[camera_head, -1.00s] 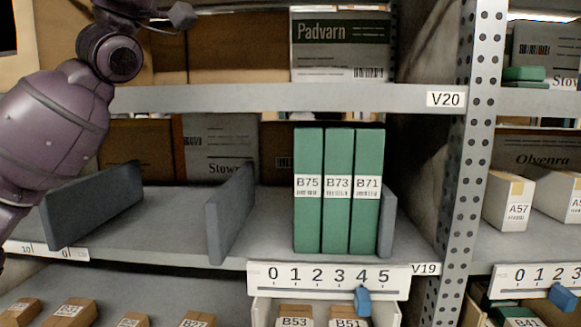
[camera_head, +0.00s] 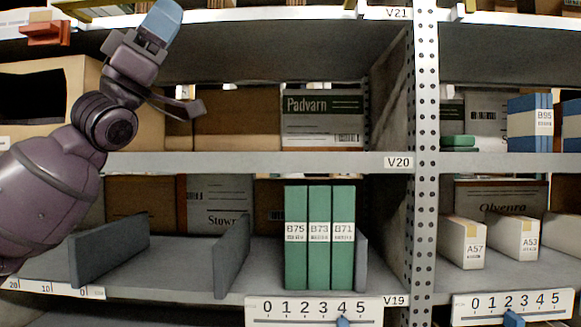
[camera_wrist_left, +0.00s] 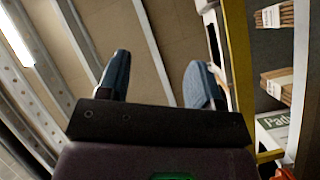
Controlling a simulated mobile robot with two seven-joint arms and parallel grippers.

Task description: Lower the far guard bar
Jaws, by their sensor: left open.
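My left gripper (camera_head: 160,22) is raised at the upper left of the head view, in front of the upper shelves. In the left wrist view its two blue-grey fingers (camera_wrist_left: 157,78) stand wide apart with nothing between them. A yellow bar (camera_wrist_left: 239,70) runs upright to the right of the fingers in that view, apart from them. I cannot tell whether it is the far guard bar. Small yellow parts (camera_head: 470,6) show at the top edge of the head view, cut off by the frame. My right gripper is not in view.
Shelf V20 (camera_head: 250,162) holds cartons, including a Padvarn box (camera_head: 322,118). Shelf V19 holds green binders (camera_head: 319,265) and grey dividers (camera_head: 108,248). A perforated upright (camera_head: 425,120) stands right of centre. An orange-red object (camera_head: 45,33) lies at the upper left.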

